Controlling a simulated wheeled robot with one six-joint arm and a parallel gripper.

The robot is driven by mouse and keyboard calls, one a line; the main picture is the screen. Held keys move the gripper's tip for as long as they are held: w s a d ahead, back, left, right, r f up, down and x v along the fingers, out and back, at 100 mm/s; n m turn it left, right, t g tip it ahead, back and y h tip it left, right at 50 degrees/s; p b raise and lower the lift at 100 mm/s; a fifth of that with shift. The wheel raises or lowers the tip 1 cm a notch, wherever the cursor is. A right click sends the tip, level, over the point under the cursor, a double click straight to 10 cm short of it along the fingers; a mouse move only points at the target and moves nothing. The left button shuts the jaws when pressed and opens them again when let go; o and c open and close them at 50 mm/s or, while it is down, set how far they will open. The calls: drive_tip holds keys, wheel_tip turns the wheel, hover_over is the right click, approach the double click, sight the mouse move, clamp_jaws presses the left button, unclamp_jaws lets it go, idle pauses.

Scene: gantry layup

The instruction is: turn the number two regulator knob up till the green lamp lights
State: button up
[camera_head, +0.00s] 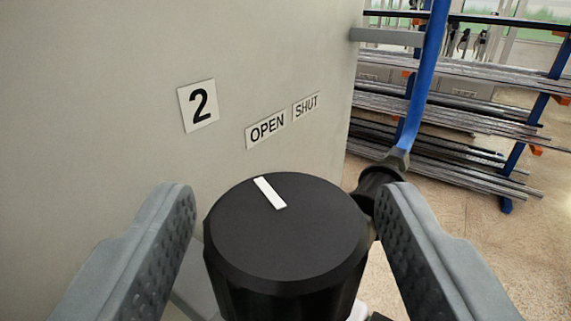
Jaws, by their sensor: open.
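The black regulator knob (286,245) stands at the lower middle of the view, with a white pointer mark (269,192) on its top face near the far edge. A plate with the number 2 (198,105) is on the pale panel above and left of it. My gripper (285,205) is open, with one grey padded finger on each side of the knob. A small gap shows on the left; the right finger is very close to the knob, and I cannot tell if it touches. I see no green lamp in this view.
The pale panel (90,70) fills the left, with OPEN (266,128) and SHUT (306,104) labels. A blue lever (425,80) on a dark fitting (381,184) rises just behind the right finger. Racks of metal bars (440,110) stand farther back over a tan floor.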

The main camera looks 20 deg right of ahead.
drive_tip(key=shift+w+d, duration=0.1)
drive_tip(key=shift+w, duration=0.25)
drive_tip(key=shift+c, duration=0.5)
drive_tip(key=c, duration=0.9)
drive_tip(key=shift+o, duration=0.2)
drive_tip(key=shift+f+h, duration=0.1)
drive_tip(key=shift+h, duration=0.2)
drive_tip(key=shift+m, duration=0.4)
drive_tip(key=shift+m+g+h, duration=0.3)
drive_tip(key=shift+g+h, duration=0.1)
drive_tip(key=shift+h, duration=0.3)
